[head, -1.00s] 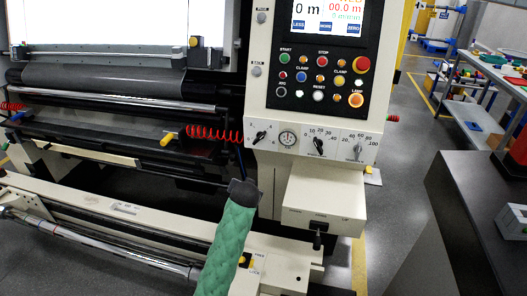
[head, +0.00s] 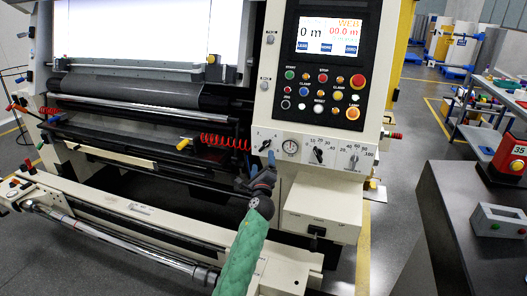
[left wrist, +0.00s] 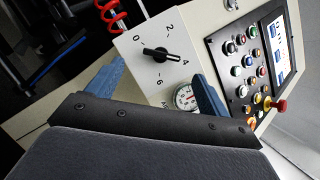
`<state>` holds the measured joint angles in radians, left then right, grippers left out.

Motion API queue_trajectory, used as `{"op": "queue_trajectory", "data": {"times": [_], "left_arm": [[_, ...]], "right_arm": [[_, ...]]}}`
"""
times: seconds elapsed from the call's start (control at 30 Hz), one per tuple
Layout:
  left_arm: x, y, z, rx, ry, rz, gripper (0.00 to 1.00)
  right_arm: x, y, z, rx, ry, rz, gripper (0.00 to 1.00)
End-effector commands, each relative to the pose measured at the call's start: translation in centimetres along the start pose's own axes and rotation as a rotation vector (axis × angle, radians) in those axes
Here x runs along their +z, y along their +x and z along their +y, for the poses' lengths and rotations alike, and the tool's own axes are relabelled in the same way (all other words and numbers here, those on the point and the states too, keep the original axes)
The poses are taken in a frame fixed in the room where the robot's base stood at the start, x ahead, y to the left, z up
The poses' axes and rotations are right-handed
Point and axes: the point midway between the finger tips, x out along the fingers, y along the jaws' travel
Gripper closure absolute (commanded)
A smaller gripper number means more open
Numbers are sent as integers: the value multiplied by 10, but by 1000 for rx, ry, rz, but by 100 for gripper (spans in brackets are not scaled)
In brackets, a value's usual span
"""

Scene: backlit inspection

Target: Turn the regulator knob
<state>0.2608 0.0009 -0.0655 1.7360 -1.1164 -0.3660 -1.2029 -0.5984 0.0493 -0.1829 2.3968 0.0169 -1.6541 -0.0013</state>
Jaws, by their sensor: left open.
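A control strip (head: 300,166) on the machine front carries three dark or grey pointer knobs and a round gauge (head: 291,147). The left knob (head: 265,146), black with a 0-to-6 scale, is the one my left gripper (head: 261,174) faces from below. In the left wrist view this knob (left wrist: 170,53) shows beyond and between the open blue fingers of the gripper (left wrist: 157,92), apart from them. The middle knob (head: 318,155) and the grey right knob (head: 354,160) stand farther right. My right gripper is out of view.
Buttons (head: 321,92) and a screen (head: 328,36) sit above the strip. A red coiled hose (head: 224,141) hangs left of the knobs. A cream box (head: 322,205) juts out below. A dark table (head: 470,235) stands at the right.

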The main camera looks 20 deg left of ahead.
Motion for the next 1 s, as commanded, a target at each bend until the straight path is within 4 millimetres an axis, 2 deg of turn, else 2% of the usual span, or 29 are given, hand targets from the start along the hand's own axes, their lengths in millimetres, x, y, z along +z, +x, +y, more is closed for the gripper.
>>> {"op": "queue_trajectory", "data": {"times": [0.17, 0.4, 0.6, 0.77, 1.0], "left_arm": [[1, 12, -2, 1, 11, -1, 20], [1, 47, -2, 3, 7, -1, 20], [0, 69, -1, 3, 8, -1, 20], [1, 77, 0, 3, 7, -1, 20], [0, 78, 0, 3, 7, -1, 20]], "right_arm": [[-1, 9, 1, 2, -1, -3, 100], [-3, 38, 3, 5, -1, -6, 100], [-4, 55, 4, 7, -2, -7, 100], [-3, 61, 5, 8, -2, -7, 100], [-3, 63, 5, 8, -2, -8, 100]]}}
